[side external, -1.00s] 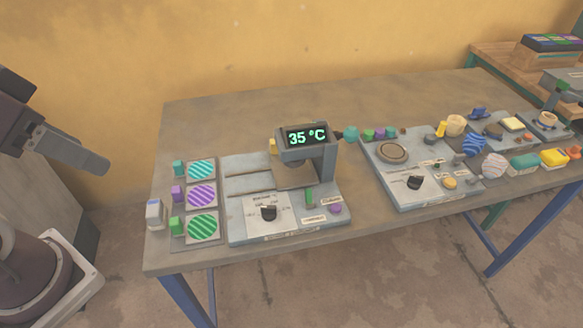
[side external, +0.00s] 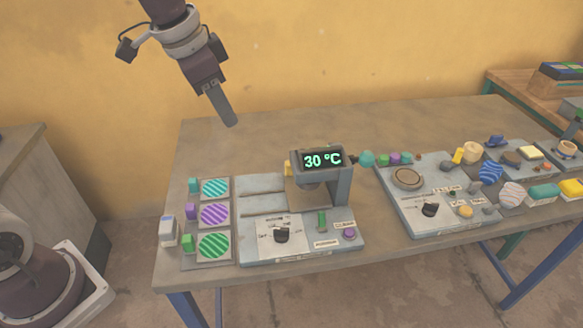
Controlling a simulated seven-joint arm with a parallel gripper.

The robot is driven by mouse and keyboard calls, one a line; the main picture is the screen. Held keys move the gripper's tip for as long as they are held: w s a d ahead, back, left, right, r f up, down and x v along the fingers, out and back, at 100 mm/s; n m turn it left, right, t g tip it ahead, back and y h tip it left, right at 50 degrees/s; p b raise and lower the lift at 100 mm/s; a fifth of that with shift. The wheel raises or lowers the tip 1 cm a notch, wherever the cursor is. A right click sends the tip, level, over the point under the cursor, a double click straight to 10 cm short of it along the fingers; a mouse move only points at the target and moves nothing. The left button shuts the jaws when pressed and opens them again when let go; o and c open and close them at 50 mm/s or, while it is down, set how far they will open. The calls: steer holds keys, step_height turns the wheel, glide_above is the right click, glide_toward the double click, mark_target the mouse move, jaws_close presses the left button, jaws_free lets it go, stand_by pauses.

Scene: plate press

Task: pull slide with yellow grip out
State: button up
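The press (side external: 343,190) stands on the grey machine base with a display reading 30 °C on its head. A small yellow piece, apparently the yellow grip (side external: 287,168), shows at the left rear of the head and is partly hidden by it. The slide itself is hard to make out under the head; grey rails (side external: 262,185) run to the left of it. My gripper (side external: 230,121) is above the rear left of the table, pointing down, apart from the press and up-left of the yellow piece. Its fingers are seen edge-on, so the gap between them is hidden.
Striped teal, purple and green discs (side external: 214,214) lie on a panel at the left, with small coloured blocks beside them. A dial (side external: 281,235) and a green lever (side external: 321,221) sit at the press front. A second panel (side external: 445,222) stands right. The table's rear left is clear.

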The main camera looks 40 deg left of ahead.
steer(key=w+f+m, duration=0.1)
steer(key=w+f, duration=0.4)
steer(key=w, duration=0.2)
steer(key=m+h, duration=0.2)
steer(key=h, duration=0.1)
glide_above(289, 164)
steer(key=s+a, duration=0.1)
steer(key=a, duration=0.1)
step_height(289, 164, down, 15)
steer(key=shift+g, duration=0.4)
steer(key=x, duration=0.7)
steer(key=shift+s+f, duration=0.2)
steer(key=shift+a, duration=0.1)
jaws_close()
steer(key=shift+r, duration=0.1)
